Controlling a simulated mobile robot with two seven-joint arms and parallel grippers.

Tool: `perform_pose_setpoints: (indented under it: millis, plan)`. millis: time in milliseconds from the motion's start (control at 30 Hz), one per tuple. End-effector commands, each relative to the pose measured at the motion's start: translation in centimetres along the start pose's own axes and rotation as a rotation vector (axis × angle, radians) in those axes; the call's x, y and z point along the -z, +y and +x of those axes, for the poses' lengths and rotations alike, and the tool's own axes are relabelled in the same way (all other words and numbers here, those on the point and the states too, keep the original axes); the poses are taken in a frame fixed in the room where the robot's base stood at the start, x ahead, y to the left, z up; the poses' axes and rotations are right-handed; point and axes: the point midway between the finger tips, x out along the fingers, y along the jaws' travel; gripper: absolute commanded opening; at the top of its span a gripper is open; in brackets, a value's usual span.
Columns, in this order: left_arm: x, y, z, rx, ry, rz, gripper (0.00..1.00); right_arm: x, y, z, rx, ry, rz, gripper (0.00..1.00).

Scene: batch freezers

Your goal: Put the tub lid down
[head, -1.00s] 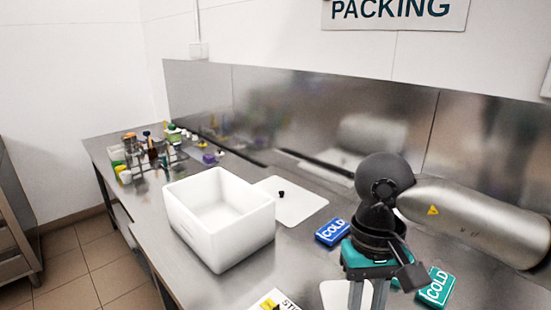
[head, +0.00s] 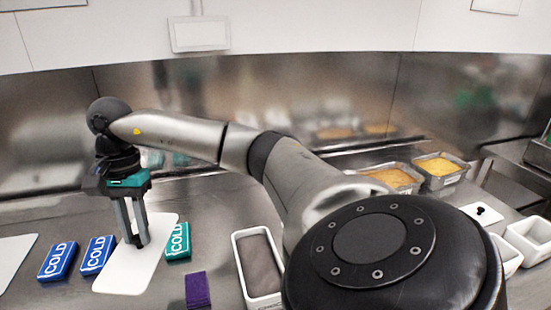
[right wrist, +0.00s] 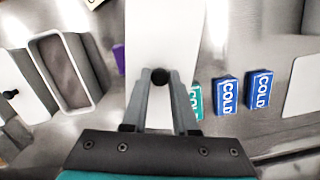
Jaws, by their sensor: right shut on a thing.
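The tub lid (head: 126,275) is a flat white rectangle with a black knob. In the head view it is level, low at the counter, between a blue and a teal cold pack. My right gripper (head: 137,241) points down at it. In the right wrist view my right gripper (right wrist: 160,82) is shut on the black knob (right wrist: 160,75), with the white lid (right wrist: 165,35) beyond the fingers. I cannot tell whether the lid touches the counter or hangs just above it. My left gripper is out of view.
Two blue cold packs (head: 97,255) lie left of the lid, and a teal one (head: 178,241) lies right. A purple block (head: 198,289) and an open white-rimmed tub (head: 238,262) are further right. Another white panel (head: 14,262) lies far left. Filled pans (head: 440,186) stand at the back right.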

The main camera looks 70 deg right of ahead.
Motion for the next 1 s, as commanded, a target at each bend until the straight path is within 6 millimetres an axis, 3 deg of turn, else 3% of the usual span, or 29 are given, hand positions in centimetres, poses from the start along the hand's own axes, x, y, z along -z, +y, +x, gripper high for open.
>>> perform_pose_setpoints:
  millis: [33, 267, 467, 700, 1000]
  plan:
    - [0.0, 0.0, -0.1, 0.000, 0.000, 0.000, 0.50, 2.0, 0.4, -0.4, 0.017, 0.000, 0.119, 0.00]
    - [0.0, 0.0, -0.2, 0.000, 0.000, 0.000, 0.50, 10.3, 3.2, -2.4, 0.099, -0.001, 0.653, 0.00]
    - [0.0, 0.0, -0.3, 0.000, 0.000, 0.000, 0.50, 17.3, 7.9, -4.2, 0.172, 0.000, 1.137, 0.00]
    - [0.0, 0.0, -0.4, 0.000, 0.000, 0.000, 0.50, 24.2, 15.6, -6.1, 0.261, 0.001, 1.712, 0.00]
    - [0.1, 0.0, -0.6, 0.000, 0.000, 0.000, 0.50, 29.5, 27.0, -8.0, 0.364, 0.001, 2.390, 0.00]
